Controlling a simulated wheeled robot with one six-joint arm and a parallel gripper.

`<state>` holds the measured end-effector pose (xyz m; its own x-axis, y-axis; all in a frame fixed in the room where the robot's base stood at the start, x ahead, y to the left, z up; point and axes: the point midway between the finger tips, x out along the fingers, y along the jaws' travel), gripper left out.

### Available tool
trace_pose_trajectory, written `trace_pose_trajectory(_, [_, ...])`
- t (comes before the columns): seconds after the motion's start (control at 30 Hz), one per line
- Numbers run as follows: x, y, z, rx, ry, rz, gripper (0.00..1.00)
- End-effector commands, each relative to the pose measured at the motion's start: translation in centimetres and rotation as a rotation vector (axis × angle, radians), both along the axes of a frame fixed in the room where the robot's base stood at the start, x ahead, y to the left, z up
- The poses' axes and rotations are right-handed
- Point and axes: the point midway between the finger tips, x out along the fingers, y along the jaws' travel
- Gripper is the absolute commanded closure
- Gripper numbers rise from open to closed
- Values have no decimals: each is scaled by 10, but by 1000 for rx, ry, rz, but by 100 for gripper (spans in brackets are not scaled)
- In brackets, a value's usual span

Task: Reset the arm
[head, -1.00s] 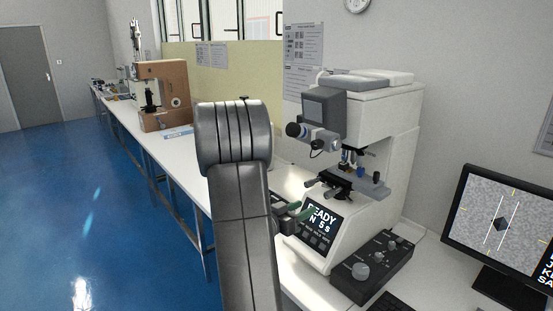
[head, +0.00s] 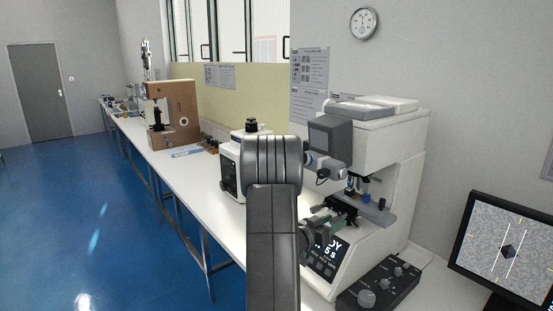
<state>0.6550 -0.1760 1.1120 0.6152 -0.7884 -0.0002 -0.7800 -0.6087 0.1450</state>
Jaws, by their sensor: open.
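My arm (head: 272,215) rises dark grey in the middle of the head view and hides part of the bench behind it. My gripper (head: 338,223) shows just right of the arm, partly hidden, with green on its fingers. It is open, and I see nothing held in it. It appears in front of the white hardness tester (head: 385,140), overlapping the left part of its lit display (head: 327,257). I cannot tell the gap between them.
A control box with knobs (head: 378,287) and a monitor (head: 508,250) stand at the right. A smaller white machine (head: 229,165) is partly behind my arm. A brown tester (head: 173,112) stands farther along the white bench (head: 187,175). The blue floor (head: 70,220) at left is clear.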

Motion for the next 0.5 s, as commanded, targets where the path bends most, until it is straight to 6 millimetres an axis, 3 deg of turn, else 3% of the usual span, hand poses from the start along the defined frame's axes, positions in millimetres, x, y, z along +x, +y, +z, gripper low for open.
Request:
trace_pose_trajectory(0.27, [-7, 11, -1, -3, 3, 2, 56])
trace_pose_trajectory(0.5, [-33, 45, -3, -1, 3, 4, 56])
